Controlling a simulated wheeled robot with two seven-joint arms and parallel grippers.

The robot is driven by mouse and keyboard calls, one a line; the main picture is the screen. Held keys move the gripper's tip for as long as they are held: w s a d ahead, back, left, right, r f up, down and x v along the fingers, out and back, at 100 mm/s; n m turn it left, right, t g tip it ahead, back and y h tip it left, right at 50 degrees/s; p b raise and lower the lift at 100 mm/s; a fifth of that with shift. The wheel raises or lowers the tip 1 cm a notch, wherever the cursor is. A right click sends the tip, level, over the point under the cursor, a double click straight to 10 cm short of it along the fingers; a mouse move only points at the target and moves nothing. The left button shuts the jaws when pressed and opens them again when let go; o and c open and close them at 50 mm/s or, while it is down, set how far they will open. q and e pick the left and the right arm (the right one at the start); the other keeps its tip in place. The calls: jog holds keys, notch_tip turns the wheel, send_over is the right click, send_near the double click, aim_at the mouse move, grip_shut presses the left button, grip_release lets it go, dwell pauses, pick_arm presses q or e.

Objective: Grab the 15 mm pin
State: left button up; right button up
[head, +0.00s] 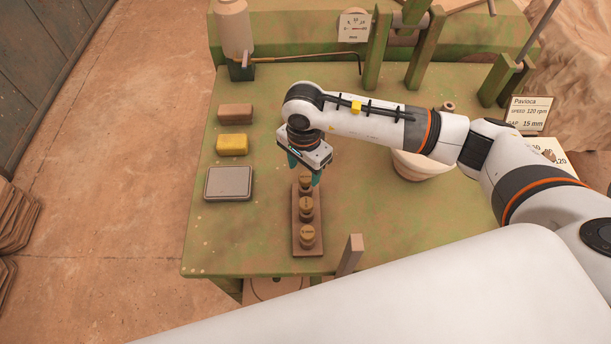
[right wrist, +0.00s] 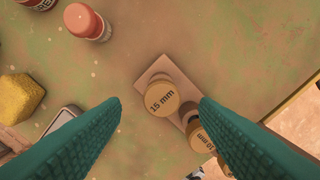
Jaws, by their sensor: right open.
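A wooden pin board (head: 297,248) on the green table holds three short round brown pins in a row. In the right wrist view the pin appears between the fingertips (right wrist: 160,103), with no visible contact. A neighbouring pin (right wrist: 201,136) is partly hidden by the right finger. My left gripper is not in view.
Left of the board lie a brown block (head: 235,113), a yellow block (head: 232,145) and a grey tray (head: 207,194). A pale bowl (head: 415,170) stands to the right, under my arm. A sign (head: 528,113) reads gap 15 mm. Bare table lies around the board.

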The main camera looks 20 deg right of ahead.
aim_at(306, 176)
notch_tip(306, 176, down, 4)
jog(key=shift+s+d+r+p, duration=0.1)
jog(key=shift+d+r+p, duration=0.05)
jog(key=shift+p, duration=0.75)
jog(key=shift+f, duration=0.5)
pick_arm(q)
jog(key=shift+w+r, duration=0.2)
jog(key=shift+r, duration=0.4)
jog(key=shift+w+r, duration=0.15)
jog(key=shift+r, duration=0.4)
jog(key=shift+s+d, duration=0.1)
pick_arm(e)
jog(key=c, duration=1.1)
